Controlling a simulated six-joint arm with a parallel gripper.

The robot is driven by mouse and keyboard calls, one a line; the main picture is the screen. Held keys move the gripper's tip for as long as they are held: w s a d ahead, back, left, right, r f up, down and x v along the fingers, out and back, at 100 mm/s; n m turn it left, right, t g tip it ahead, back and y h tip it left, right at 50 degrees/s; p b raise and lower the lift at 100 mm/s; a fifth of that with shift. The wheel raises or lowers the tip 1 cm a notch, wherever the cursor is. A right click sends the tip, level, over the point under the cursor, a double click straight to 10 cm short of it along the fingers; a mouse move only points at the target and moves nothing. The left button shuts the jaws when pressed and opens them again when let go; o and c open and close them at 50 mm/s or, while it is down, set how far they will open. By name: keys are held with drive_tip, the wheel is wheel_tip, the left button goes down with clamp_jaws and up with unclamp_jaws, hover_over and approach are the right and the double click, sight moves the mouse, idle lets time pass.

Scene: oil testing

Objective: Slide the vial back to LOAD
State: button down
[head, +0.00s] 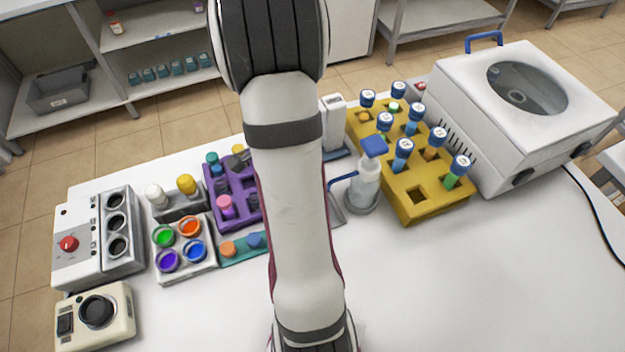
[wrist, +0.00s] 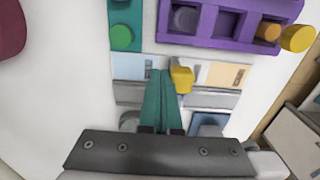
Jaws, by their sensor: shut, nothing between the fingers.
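In the wrist view a small yellow piece (wrist: 182,78), which looks like the vial, sits on a grey track-like fixture (wrist: 211,98). My gripper (wrist: 159,74) has its teal fingers shut and empty, just left of the yellow piece in that view. I cannot tell whether they touch it. A pale blue panel (wrist: 133,67) lies left of the fingers and a cream panel (wrist: 222,75) lies right of the yellow piece. Their lettering is too small to read, so I cannot tell which end is LOAD. In the head view my arm hides the gripper and most of the fixture.
A purple rack (wrist: 228,28) stands just beyond the fixture; it also shows in the head view (head: 217,182). A teal holder (wrist: 122,12) is beside it. A yellow vial rack (head: 420,206), a wash bottle (head: 364,184) and a centrifuge (head: 467,83) stand right. The front right table is clear.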

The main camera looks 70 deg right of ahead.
drive_tip(key=shift+w+d, duration=0.65)
drive_tip(key=shift+s+a, duration=0.25)
wheel_tip(320, 180, up, 8)
drive_tip(key=shift+f, duration=0.25)
idle(0.3)
drive_tip(key=w+a+r+n+y, duration=0.1)
drive_tip(key=a+r+n, duration=0.2)
drive_tip(key=a+n, duration=0.5)
drive_tip(key=w+a+r+n, duration=0.1)
drive_tip(key=a+r+n, duration=0.25)
drive_tip(key=a, duration=0.85)
drive_tip(key=s+a+n, duration=0.8)
drive_tip(key=a+n, duration=0.2)
drive_tip(key=shift+a+r+y, duration=0.3)
drive_tip(key=shift+a+y, duration=0.1)
